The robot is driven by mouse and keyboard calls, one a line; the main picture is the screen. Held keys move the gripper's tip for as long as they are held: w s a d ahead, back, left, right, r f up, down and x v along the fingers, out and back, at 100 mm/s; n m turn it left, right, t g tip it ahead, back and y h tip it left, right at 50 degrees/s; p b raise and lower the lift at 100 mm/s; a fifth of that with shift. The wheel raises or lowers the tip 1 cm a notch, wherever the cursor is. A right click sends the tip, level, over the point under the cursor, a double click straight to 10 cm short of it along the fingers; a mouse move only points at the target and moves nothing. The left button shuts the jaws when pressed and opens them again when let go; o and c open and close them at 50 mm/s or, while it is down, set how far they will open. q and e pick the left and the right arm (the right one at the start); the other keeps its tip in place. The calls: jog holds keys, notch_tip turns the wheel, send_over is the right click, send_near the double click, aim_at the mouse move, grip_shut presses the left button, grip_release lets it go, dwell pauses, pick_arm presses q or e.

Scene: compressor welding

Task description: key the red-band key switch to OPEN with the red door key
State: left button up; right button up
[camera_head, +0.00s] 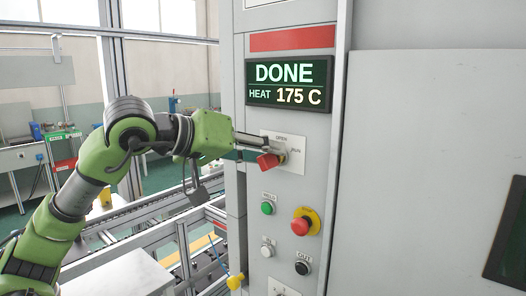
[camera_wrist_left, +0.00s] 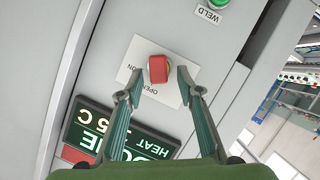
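The red door key (camera_head: 268,161) sits in the key switch, on a white plate (camera_head: 293,172) marked OPEN at the top and RUN at the right in the head view. My left gripper (camera_head: 262,147) is at the switch, reaching in from the left. In the left wrist view the red key (camera_wrist_left: 158,69) lies between the fingertips of my left gripper (camera_wrist_left: 158,78), which stand apart with a small gap on each side. Which mark the key points to is hard to tell. A red band (camera_head: 292,39) runs above the screen. My right gripper is out of view.
The screen (camera_head: 290,82) reads DONE, HEAT 175 C. Below the switch are a green button (camera_head: 267,207), a red stop button (camera_head: 301,226) on yellow, a white button (camera_head: 267,250) and a black one (camera_head: 302,268). A yellow knob (camera_head: 235,282) sits lower left. A conveyor frame lies left.

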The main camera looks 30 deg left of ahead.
pick_arm(q)
grip_shut()
